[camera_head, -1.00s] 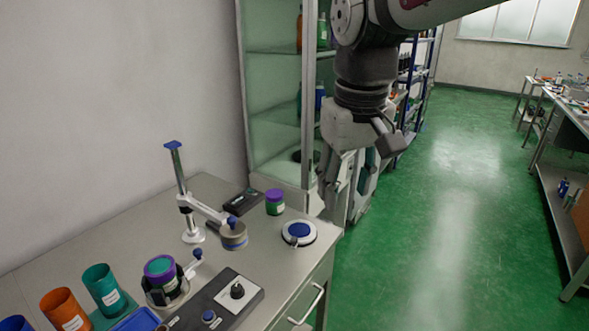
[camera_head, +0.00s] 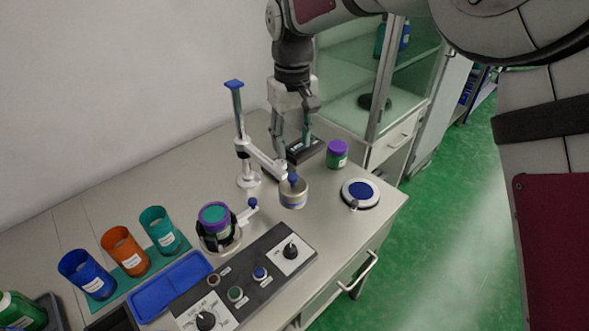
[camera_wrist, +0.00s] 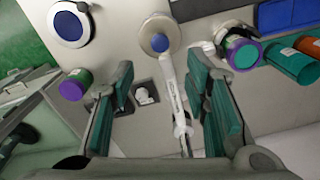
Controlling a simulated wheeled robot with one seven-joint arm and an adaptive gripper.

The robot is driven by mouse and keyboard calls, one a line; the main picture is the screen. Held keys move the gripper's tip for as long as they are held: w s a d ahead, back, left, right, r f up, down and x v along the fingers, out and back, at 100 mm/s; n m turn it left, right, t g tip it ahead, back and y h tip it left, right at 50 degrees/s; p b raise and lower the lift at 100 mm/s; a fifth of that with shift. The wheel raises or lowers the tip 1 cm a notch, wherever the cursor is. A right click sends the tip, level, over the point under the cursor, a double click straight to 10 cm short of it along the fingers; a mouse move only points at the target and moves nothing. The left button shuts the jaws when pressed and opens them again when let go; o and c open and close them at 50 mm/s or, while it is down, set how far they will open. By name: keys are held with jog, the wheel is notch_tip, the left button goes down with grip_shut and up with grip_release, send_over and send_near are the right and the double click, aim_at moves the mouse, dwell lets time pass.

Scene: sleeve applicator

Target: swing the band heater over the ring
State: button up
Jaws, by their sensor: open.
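The band heater (camera_head: 293,196) is a short grey-tan cylinder with a blue knob on top, at the end of a pale swing arm (camera_head: 265,160) on an upright post (camera_head: 239,130). In the wrist view, the band heater (camera_wrist: 158,24) is at top centre. The ring appears to be the purple band (camera_head: 215,208) around a teal-topped jar, held upright in a dark clamp left of the heater. It also shows in the wrist view (camera_wrist: 229,44). My gripper (camera_head: 292,148) points down behind the heater in the head view. In the wrist view, my gripper (camera_wrist: 160,65) is open, its fingers on either side of the swing arm; contact is unclear.
A control panel (camera_head: 262,262) with knobs lies in front. A purple-lidded jar (camera_head: 337,155) and a white disc with a blue centre (camera_head: 346,186) stand right of the heater. Several cups and a blue tray (camera_head: 170,286) are at left. A glass cabinet (camera_head: 345,75) stands behind.

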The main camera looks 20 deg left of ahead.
aim_at(293, 176)
notch_tip(293, 176, down, 10)
jog(key=shift+f+p, duration=0.15)
jog(key=shift+p, duration=0.5)
grip_shut()
